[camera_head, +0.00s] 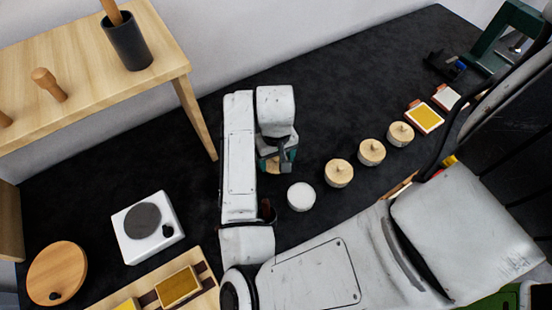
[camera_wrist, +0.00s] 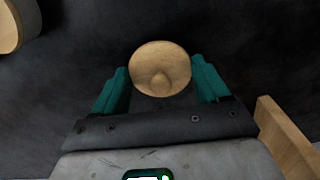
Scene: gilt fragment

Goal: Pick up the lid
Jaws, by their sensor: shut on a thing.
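The lid (camera_wrist: 160,60) is a round, light wooden disc with a small knob, in the middle of the wrist view. My gripper (camera_wrist: 161,82) has its teal fingers on either side of the lid and is shut on it. In the head view the lid (camera_head: 272,167) shows only in part beneath my gripper (camera_head: 279,163), partly hidden by the hand. A round white jar (camera_head: 301,197) with a plain white top and no wooden lid stands just to the right and nearer. The height of the lid above the table is hard to tell.
Several jars with knobbed wooden lids (camera_head: 339,172) run in a row to the right on the black table (camera_head: 310,110). A wooden stand (camera_head: 100,75) rises at left, its leg (camera_head: 195,118) near my arm. A white scale-like device (camera_head: 148,228) sits lower left. The table behind my gripper is clear.

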